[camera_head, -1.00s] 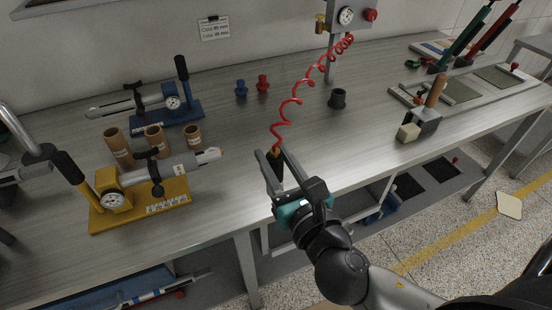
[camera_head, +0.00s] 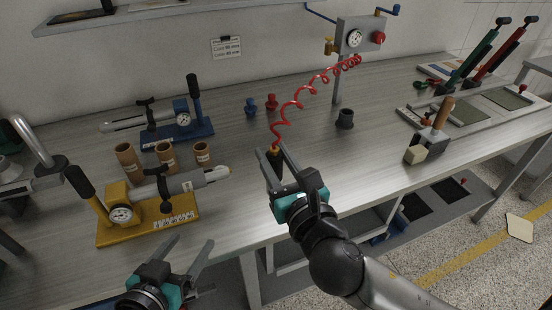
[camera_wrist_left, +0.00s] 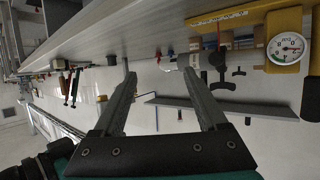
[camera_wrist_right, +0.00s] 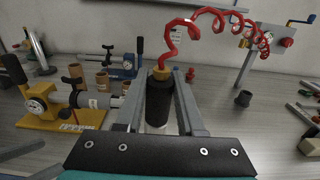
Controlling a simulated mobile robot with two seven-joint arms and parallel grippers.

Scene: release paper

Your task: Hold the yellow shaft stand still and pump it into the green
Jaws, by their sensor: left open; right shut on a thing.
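The yellow shaft stand (camera_head: 176,223) sits at the table's front left, bearing a grey shaft (camera_head: 187,180), a round dial gauge (camera_head: 121,213) and a black-gripped lever (camera_head: 80,182). The gauge also shows in the left wrist view (camera_wrist_left: 288,46); I cannot read its needle surely. My left gripper (camera_head: 192,243) is open and empty, in front of and below the stand, apart from it. My right gripper (camera_head: 273,152) is shut on the black nozzle (camera_wrist_right: 159,100) at the end of the red coiled hose (camera_head: 291,103), held upright right of the stand.
Several brown tubes (camera_head: 127,158) stand behind the yellow stand, with a blue stand (camera_head: 178,133) farther back. Blue and red plugs (camera_head: 251,106) and a dark cup (camera_head: 345,118) stand toward the back. A grey block (camera_head: 434,137) with a wooden handle is right. The table's middle is clear.

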